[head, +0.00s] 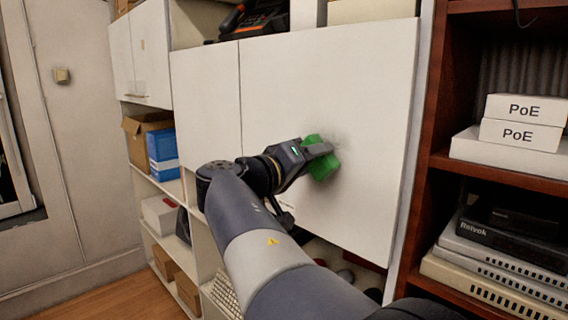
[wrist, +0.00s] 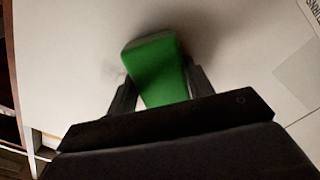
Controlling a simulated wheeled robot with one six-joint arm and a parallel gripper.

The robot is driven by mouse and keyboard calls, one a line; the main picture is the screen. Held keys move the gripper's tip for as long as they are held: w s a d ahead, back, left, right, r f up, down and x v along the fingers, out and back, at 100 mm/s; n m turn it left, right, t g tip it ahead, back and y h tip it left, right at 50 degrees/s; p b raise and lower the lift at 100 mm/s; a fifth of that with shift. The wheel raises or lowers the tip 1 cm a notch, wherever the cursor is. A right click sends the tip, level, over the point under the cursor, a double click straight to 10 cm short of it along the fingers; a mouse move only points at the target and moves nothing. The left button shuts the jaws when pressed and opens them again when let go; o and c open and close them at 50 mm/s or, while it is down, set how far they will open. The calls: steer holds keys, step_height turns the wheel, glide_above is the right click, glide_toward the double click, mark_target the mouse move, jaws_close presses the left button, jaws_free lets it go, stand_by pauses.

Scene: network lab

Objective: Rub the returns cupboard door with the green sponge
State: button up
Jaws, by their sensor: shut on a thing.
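The green sponge (head: 322,166) is held between the fingers of my gripper (head: 316,152), in front of the large white cupboard door (head: 335,80). In the head view the sponge is at or very close to the door surface; exact contact is hard to tell. A faint grey smudge shows on the door around the sponge. In the wrist view the sponge (wrist: 158,68) sits between both fingers of my gripper (wrist: 160,90), with the pale door (wrist: 70,60) behind it. Part of a label with lettering (wrist: 312,12) shows at the wrist view's top right corner.
A brown wooden rack (head: 440,110) with boxes marked PoE (head: 522,108) and network devices (head: 500,255) stands close on the right. Shelves with a cardboard box (head: 142,135) and a blue box (head: 163,150) are on the left. A black and orange item (head: 265,17) lies above the door.

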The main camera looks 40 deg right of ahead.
mark_target(337, 147)
steer(key=shift+w+a, duration=0.15)
steer(key=shift+w, duration=2.05)
steer(key=shift+s+r, duration=1.2)
steer(key=shift+s, duration=0.05)
steer(key=shift+s+d+r+b, duration=0.15)
steer(key=shift+s+b, duration=0.55)
steer(key=shift+s, duration=0.8)
steer(key=shift+s+d+f+b, duration=0.15)
steer(key=shift+s+b, duration=0.5)
steer(key=shift+s, duration=0.85)
steer(key=shift+s+d+r+b, duration=0.15)
steer(key=shift+s+b, duration=0.55)
steer(key=shift+s, duration=0.8)
steer(key=shift+w, duration=0.15)
steer(key=shift+w+a, duration=0.2)
steer(key=shift+w, duration=1.6)
steer(key=shift+w+a+p, duration=0.15)
steer(key=shift+w+p, duration=0.1)
steer(key=shift+w, duration=1.65)
steer(key=shift+w+a+p, duration=0.1)
steer(key=shift+w+p, duration=0.15)
steer(key=shift+w, duration=1.65)
